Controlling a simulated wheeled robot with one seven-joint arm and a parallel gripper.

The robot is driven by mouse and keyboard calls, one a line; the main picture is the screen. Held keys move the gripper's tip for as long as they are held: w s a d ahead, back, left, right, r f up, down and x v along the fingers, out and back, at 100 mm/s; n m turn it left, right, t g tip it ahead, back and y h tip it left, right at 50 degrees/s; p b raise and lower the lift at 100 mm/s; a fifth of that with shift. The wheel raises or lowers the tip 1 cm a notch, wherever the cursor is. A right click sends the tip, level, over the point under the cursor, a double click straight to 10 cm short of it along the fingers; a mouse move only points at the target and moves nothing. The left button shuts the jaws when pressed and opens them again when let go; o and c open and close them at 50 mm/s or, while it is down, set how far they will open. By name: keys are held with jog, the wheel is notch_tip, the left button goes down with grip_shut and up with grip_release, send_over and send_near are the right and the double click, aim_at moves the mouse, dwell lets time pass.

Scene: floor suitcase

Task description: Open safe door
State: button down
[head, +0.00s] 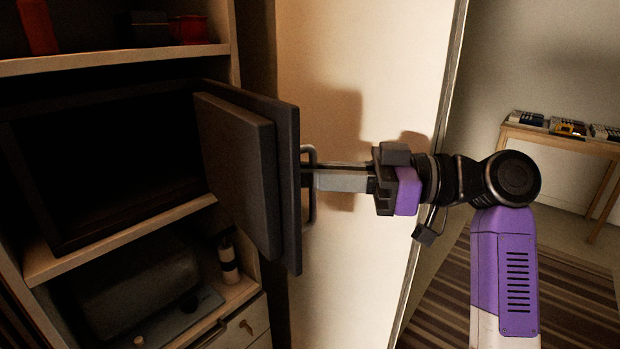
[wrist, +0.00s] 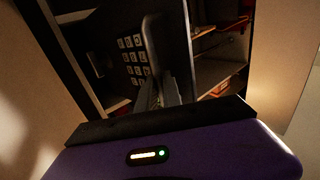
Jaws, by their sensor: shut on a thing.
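The safe (head: 75,185) sits on the middle shelf of a cabinet, and its dark interior shows. Its thick grey door (head: 285,185) stands swung well open, hinged at the right side of the safe. A bar handle (head: 311,205) is on the door's outer face. My gripper (head: 312,180) comes from the right and is shut on this handle. In the wrist view the fingers (wrist: 160,92) reach the handle beside a keypad (wrist: 133,60) on the door's front face.
A drawer (head: 240,325) is below. A pale panel (head: 350,90) stands close behind my gripper. A wooden table (head: 560,138) is at the far right, past a striped rug (head: 470,290).

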jog(key=c, duration=1.8)
grip_release()
jog(key=shift+w+a, duration=0.1)
jog(key=shift+a, duration=0.05)
jog(key=d, duration=0.8)
jog(key=shift+s+b, duration=0.25)
jog(key=shift+b, duration=0.1)
